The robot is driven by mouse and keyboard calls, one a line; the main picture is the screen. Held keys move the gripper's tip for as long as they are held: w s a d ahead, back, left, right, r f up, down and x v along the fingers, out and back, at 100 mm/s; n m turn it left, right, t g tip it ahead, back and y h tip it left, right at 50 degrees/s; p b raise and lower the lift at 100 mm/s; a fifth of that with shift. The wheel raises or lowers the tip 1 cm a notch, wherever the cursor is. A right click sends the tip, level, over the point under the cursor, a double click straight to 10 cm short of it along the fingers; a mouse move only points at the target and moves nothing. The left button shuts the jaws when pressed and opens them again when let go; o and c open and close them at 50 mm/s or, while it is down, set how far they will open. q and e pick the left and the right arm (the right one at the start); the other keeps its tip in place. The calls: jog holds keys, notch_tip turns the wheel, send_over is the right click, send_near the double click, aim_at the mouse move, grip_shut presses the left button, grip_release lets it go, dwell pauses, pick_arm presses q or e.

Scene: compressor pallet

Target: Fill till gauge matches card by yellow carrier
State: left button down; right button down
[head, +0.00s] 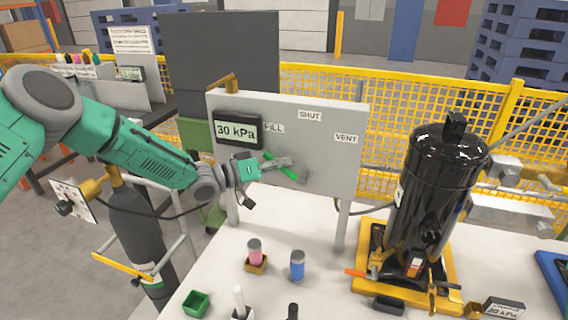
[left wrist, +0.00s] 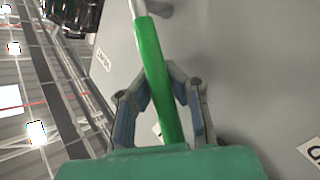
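The gauge (head: 236,130) on the grey panel (head: 330,160) reads 30 kPa. The panel carries the labels FILL, SHUT and VENT. The green lever handle (head: 289,173) slants up and left on the panel below FILL and SHUT. My left gripper (head: 277,162) is at the handle, its fingers closed in on both sides. The green handle (left wrist: 155,75) runs between the fingertips in the left wrist view. The card (head: 504,307) by the yellow carrier (head: 447,297) seems to read 30 kPa. The carrier holds a black tank (head: 440,185). My right gripper is out of view.
A pink-topped cylinder (head: 255,254), a blue cylinder (head: 297,266) and a small green box (head: 197,303) stand on the white table (head: 325,285). A dark gas bottle (head: 140,235) stands left of the table. Yellow mesh fencing (head: 390,130) runs behind.

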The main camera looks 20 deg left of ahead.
pick_arm(q)
jog(key=shift+s+d+f+g, duration=0.15)
jog(key=shift+s+f+g, duration=0.2)
jog(key=shift+f, duration=0.25)
jog(key=c, duration=1.6)
grip_release()
jog(key=shift+s, duration=0.1)
jog(key=shift+c, duration=0.2)
jog(key=shift+o, duration=0.8)
jog(key=shift+s+r, duration=0.2)
jog(key=shift+r, duration=0.3)
jog(key=shift+w+a+f, duration=0.1)
jog(key=shift+w+a, duration=0.05)
jog(key=shift+a, duration=0.15)
jog(key=v, duration=1.2)
jog(key=shift+s, duration=0.2)
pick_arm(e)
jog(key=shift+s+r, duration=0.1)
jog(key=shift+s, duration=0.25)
pick_arm(q)
jog(key=shift+d+f, duration=0.15)
